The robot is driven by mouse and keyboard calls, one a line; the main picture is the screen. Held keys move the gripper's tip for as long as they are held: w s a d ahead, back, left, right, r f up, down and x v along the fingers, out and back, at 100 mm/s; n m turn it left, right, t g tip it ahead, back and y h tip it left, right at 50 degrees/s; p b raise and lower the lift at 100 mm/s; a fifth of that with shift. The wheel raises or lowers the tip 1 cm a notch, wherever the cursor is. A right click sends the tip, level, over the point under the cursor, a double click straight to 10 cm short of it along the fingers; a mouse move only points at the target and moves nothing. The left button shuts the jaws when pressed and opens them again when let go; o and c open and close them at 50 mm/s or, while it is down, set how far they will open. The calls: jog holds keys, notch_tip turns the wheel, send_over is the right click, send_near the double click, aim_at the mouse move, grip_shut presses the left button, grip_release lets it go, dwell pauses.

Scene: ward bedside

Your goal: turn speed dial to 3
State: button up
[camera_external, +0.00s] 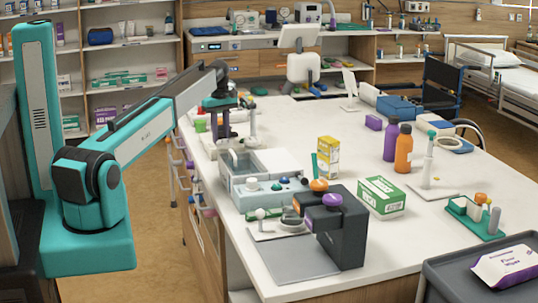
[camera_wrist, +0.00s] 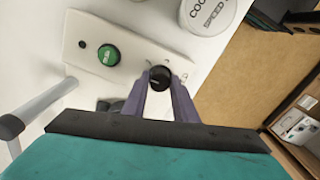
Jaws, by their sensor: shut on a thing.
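The speed dial (camera_wrist: 160,77) is a small round black knob with a pale mark on its face, on a white panel (camera_wrist: 135,50) in the wrist view. My gripper (camera_wrist: 160,82) is shut on the dial, with one grey-purple finger on each side of it. The numbers around the dial cannot be read. In the external view my gripper (camera_external: 222,103) is at the far left part of the white counter, too small and partly hidden to show the dial.
A green button (camera_wrist: 108,55) is on the same panel, left of the dial. A white round part with partly cut-off lettering (camera_wrist: 207,14) is above right.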

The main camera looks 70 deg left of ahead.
jog(key=m, duration=0.4)
jog(key=shift+m, duration=0.3)
jog(key=m, duration=0.8)
jog(key=shift+m+b, duration=0.3)
jog(key=shift+m, duration=2.4)
jog(key=o, duration=1)
jog(key=shift+o, duration=0.2)
jog(key=shift+r, duration=0.2)
